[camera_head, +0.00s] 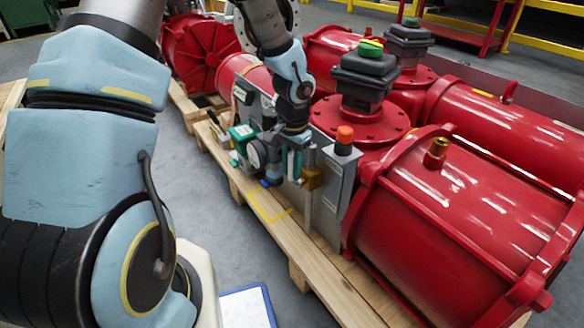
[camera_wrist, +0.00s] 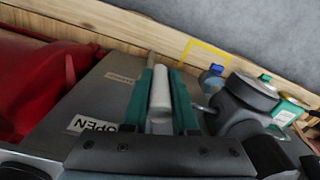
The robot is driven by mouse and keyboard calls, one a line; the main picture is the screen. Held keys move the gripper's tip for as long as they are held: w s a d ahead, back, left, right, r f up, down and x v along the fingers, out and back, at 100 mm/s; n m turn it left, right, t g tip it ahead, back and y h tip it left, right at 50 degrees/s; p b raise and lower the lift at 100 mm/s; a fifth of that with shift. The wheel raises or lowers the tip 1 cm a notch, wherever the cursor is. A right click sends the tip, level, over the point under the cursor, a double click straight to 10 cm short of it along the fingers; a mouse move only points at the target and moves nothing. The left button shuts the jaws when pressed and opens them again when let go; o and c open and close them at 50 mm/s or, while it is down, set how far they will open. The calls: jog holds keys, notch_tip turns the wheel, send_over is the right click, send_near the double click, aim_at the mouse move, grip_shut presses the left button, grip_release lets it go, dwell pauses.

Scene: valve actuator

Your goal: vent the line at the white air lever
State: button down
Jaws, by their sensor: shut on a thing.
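The white air lever (camera_wrist: 160,90) shows in the wrist view as a pale rounded bar between two teal fingers. My gripper (camera_wrist: 162,76) is shut on it, one finger along each side. In the head view my gripper (camera_head: 291,163) reaches down to the front of the grey panel (camera_head: 329,205), beside a brass fitting (camera_head: 313,179). The lever is mostly hidden there by the fingers and fittings. A label reading OPEN (camera_wrist: 92,125) is on the panel, left of my fingers in the wrist view.
A round gauge (camera_wrist: 250,93), a blue knob (camera_wrist: 212,74) and a green part (camera_head: 241,133) sit close beside my gripper. An orange button (camera_head: 345,134) tops a grey box. Large red cylinders (camera_head: 470,200) stand behind. The wooden pallet (camera_head: 330,277) has a yellow outline.

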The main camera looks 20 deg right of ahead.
dwell(0.6)
jog(key=b, duration=0.1)
jog(key=t+b, duration=0.1)
jog(key=b, duration=0.1)
jog(key=shift+s+d+f, duration=0.15)
jog(key=shift+s+f, duration=0.15)
jog(key=shift+f, duration=0.1)
jog(key=t+b, duration=0.1)
jog(key=b, duration=0.2)
jog(key=s+b, duration=0.1)
jog(key=b, duration=0.2)
jog(key=shift+d+r+t+y, duration=0.15)
jog(key=shift+t+y, duration=0.25)
jog(key=shift+r, duration=0.1)
jog(key=c, duration=0.7)
grip_release()
jog(key=p+v, duration=0.4)
jog(key=v, duration=0.6)
jog(key=shift+s+r, duration=0.15)
jog(key=shift+r, duration=0.25)
